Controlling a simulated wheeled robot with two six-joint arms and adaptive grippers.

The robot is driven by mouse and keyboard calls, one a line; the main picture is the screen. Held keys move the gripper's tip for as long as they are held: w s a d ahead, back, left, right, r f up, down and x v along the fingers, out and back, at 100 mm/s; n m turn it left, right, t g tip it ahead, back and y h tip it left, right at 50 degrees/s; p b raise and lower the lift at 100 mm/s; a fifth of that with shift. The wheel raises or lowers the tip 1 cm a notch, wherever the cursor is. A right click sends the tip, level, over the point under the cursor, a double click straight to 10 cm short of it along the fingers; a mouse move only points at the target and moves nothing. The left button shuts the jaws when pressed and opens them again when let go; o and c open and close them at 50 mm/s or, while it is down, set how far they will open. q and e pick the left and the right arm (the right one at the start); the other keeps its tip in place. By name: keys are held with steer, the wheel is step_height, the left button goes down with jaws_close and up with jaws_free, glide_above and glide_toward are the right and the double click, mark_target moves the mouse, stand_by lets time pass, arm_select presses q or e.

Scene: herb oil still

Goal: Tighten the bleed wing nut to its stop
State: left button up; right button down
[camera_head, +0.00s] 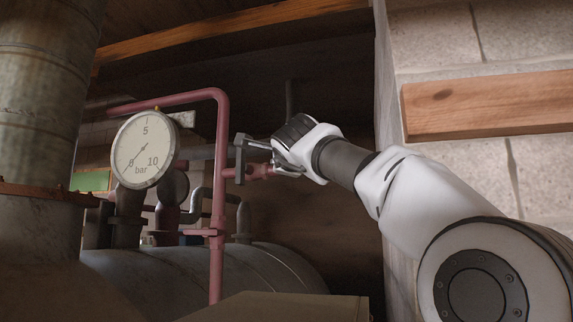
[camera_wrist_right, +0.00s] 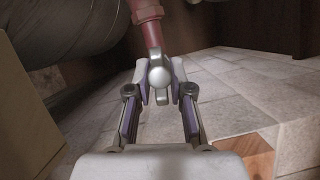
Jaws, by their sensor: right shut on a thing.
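The bleed wing nut (camera_wrist_right: 160,77) shows in the right wrist view as a grey metal piece with a rounded centre, at the end of a pink-red pipe stub (camera_wrist_right: 151,32). My right gripper (camera_wrist_right: 160,92) has its two fingers on either side of the nut and is shut on it. In the head view my right gripper (camera_head: 274,160) reaches in from the right to the end of the short pink-red side stub (camera_head: 257,172). There the nut itself is hidden or too small to make out. My left gripper is in neither view.
A round pressure gauge (camera_head: 144,147) stands left of the pink-red upright pipe (camera_head: 217,262). A large grey tank (camera_head: 170,277) lies below. A block wall (camera_head: 440,70) with a wooden board (camera_head: 485,103) is on the right.

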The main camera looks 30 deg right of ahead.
steer(key=m+h+b, duration=0.1)
steer(key=m, duration=0.1)
steer(key=m+t+b, duration=0.1)
steer(key=m+b, duration=0.1)
steer(key=m, duration=0.1)
steer(key=shift+a+h, duration=0.15)
steer(key=shift+h, duration=0.25)
steer(key=shift+w+m+h+b, duration=0.15)
steer(key=shift+m+h+b, duration=0.25)
steer(key=shift+m+b, duration=0.6)
steer(key=m+h, duration=0.1)
steer(key=m, duration=0.3)
steer(key=shift+h, duration=0.3)
steer(key=shift+r+m+g+h+b, duration=0.1)
steer(key=shift+m+g+h+b, duration=0.4)
steer(key=shift+m, duration=0.7)
steer(key=m+g+h, duration=0.1)
steer(key=m+h, duration=0.1)
steer(key=m, duration=0.2)
steer(key=m+g+h+p, duration=0.1)
steer(key=m, duration=0.2)
steer(key=shift+w+g, duration=0.1)
steer(key=shift+g, duration=0.2)
steer(key=shift+m+g+h+p, duration=0.35)
steer(key=shift+m+g+h, duration=0.15)
steer(key=shift+m, duration=1.1)
